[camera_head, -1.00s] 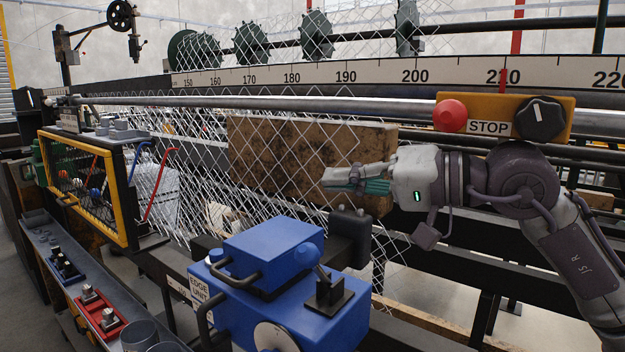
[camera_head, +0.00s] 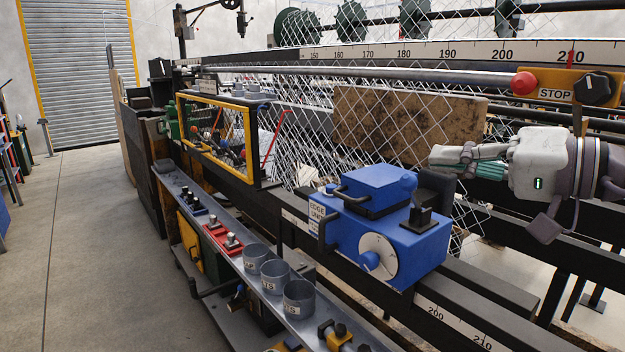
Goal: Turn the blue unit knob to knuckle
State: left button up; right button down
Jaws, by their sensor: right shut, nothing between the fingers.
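The blue edge unit (camera_head: 415,254) sits on the machine's dark front rail, right of the middle. On its front face is a round white dial with a blue knob (camera_head: 371,261) at its centre. The dial's markings are too small to read, so I cannot tell the knob's setting. My right gripper (camera_head: 436,156) comes in from the right, above and behind the unit, apart from the knob. Its fingers point left and are shut and empty, in front of the wire mesh. My left gripper is not in view.
Wire mesh (camera_head: 300,125) hangs behind the unit, with a wooden board (camera_head: 362,118) beyond it. A red stop button (camera_head: 523,83) and black selector (camera_head: 594,88) are at the right. A grey shelf with several cups (camera_head: 298,299) runs along the front. The floor (camera_head: 85,240) at left is clear.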

aim_at(368, 260)
jog(key=k+j, duration=0.2)
jog(key=k, duration=0.25)
jog(key=k+j, duration=0.25)
jog(key=k, duration=0.15)
jog(key=k+j, duration=0.2)
jog(key=k, duration=0.25)
